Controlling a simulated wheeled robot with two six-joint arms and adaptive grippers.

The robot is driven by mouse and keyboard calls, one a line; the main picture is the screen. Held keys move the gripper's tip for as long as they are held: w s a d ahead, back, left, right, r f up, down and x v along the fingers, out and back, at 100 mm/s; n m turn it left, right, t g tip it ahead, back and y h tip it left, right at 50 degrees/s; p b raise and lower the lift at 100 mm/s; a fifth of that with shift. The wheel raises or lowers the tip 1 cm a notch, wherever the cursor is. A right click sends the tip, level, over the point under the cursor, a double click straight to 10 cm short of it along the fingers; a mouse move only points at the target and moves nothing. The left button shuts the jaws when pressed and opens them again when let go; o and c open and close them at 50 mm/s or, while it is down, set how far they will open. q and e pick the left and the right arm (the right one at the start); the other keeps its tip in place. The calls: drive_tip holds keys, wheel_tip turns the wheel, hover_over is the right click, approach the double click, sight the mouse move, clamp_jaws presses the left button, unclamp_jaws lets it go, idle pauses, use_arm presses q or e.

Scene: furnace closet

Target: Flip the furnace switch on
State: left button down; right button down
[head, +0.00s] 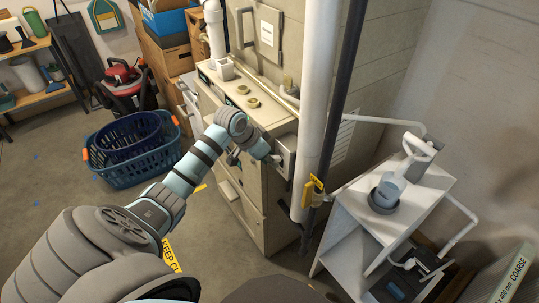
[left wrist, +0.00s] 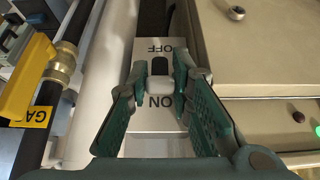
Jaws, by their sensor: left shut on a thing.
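The furnace switch is a light metal plate (left wrist: 147,127) on a box at the furnace's side, also in the head view (head: 291,152). In the left wrist view it reads OFF at the top and ON at the bottom, both upside down. Its pale toggle (left wrist: 160,85) sits near the ON lettering, with the dark slot open on the OFF side. My left gripper (left wrist: 159,79) has its green fingers on both sides of the toggle, shut on it. In the head view my left gripper (head: 275,158) reaches the switch and hides part of it. My right gripper is not seen.
The beige furnace cabinet (head: 240,190) stands behind. A white pipe (head: 312,90) and a dark pipe run close beside the switch, with a yellow gas valve handle (left wrist: 28,77). A white stand (head: 350,215) is at right, blue baskets (head: 130,172) on the floor at left.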

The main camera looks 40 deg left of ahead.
use_arm(q)
drive_tip(key=shift+r, duration=0.15)
drive_tip(key=c, duration=1.7)
unclamp_jaws()
drive_tip(key=v, duration=1.1)
drive_tip(key=shift+s+a+r, duration=0.1)
drive_tip(key=shift+s+r, duration=0.15)
drive_tip(key=shift+r, duration=0.1)
